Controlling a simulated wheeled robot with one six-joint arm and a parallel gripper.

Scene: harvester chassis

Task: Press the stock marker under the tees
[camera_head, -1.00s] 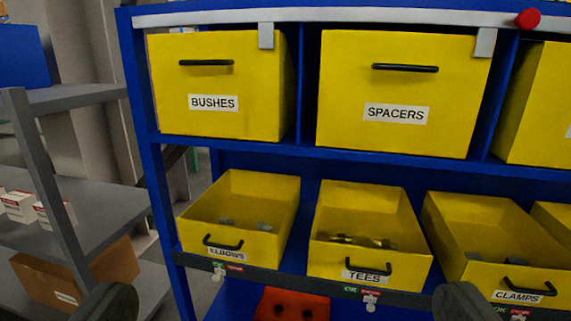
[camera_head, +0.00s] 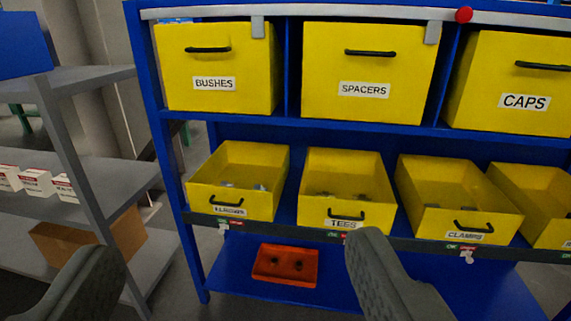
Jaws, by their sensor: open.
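The yellow tees bin (camera_head: 346,208) is an open tray on the middle shelf of the blue rack, with small parts inside. Under it, on the dark shelf edge, the stock marker (camera_head: 337,235) shows as a small green and red strip. Its right part is hidden behind my right finger, and I cannot tell its position. My gripper (camera_head: 235,250) is open and empty in the foreground. Its right fingertip overlaps the marker in the picture, and its left finger lies in front of the grey shelf. I see no contact.
Open elbows bin (camera_head: 232,206) and clamps bin (camera_head: 440,219) flank the tees bin, with similar markers (camera_head: 466,253) below. Bushes (camera_head: 214,100), spacers (camera_head: 361,107) and caps (camera_head: 505,119) bins sit above. An orange tray (camera_head: 285,279) lies on the lower shelf. A grey shelf (camera_head: 80,180) stands left.

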